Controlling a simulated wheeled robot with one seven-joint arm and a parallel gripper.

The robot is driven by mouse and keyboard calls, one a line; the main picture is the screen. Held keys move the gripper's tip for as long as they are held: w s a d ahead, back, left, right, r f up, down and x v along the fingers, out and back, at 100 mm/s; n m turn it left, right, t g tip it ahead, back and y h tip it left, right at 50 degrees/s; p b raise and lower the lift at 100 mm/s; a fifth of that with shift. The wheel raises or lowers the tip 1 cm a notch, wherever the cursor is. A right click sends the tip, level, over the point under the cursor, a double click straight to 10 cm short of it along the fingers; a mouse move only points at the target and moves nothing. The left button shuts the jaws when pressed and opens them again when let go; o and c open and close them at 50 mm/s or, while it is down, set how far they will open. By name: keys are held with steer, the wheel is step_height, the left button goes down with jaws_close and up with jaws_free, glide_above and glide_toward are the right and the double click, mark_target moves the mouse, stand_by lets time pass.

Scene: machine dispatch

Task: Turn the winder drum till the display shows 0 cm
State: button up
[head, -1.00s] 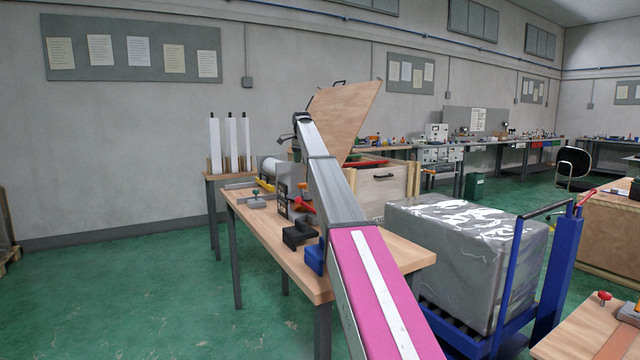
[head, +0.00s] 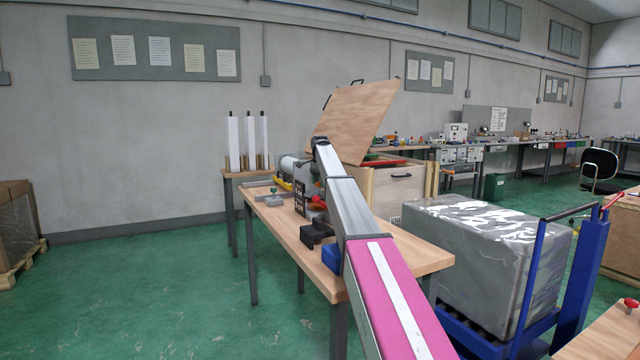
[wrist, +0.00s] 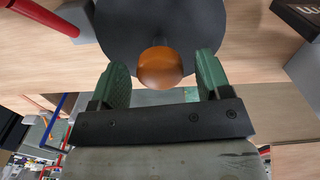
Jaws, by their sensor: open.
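In the wrist view, an orange-brown knob (wrist: 160,68) stands out from a dark grey round disc (wrist: 160,22), which looks like the end of the winder drum. My gripper (wrist: 162,78) is open, with one green finger on each side of the knob. Gaps show between the knob and both fingers. My gripper is hidden in the head view.
In the wrist view, a red rod (wrist: 45,16) lies upper left and a black box with white marks (wrist: 299,14) upper right. The wooden table (head: 415,250) also bears black and blue blocks. A wooden crate (head: 400,190) with a raised lid stands behind; a wrapped load (head: 480,260) stands right.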

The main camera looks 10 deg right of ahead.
steer(key=c, duration=1.3)
steer(key=shift+n, duration=0.4)
